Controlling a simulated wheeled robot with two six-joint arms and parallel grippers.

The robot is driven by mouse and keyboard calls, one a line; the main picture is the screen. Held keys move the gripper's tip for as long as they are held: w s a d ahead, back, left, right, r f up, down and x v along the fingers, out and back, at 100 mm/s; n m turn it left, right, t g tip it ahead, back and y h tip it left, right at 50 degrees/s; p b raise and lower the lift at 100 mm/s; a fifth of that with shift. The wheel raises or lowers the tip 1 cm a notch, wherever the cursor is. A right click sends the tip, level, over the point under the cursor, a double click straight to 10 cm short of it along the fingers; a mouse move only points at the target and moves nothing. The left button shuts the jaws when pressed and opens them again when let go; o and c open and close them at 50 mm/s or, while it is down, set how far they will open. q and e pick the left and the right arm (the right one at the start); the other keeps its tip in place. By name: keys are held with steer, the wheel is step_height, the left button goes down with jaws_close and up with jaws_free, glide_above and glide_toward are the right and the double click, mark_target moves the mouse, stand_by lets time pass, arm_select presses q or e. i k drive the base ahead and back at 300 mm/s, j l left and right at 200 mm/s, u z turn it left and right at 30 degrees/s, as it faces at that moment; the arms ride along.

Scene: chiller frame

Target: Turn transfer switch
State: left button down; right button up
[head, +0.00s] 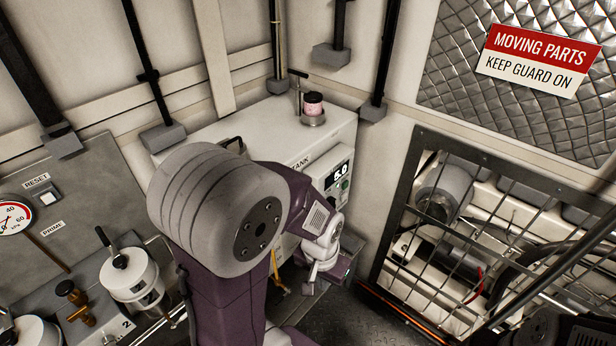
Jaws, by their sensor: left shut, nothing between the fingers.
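I cannot pick out a switch labelled as the transfer switch; my own arm hides much of the white tank unit's front. My purple and grey left arm crosses the middle of the view. My left gripper (313,277) is small and partly hidden, pointing down close to the unit's front lower right. It is shut and empty; I cannot tell whether it touches anything. My right gripper is not in view.
At left are a gauge (12,218), a reset button (46,198) and a white canister (129,274) with a black lever. A barred guard (440,240) covers machinery at right. Dark floor (350,312) shows bottom centre.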

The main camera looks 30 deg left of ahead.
mark_target(332, 201)
steer(key=u, duration=1)
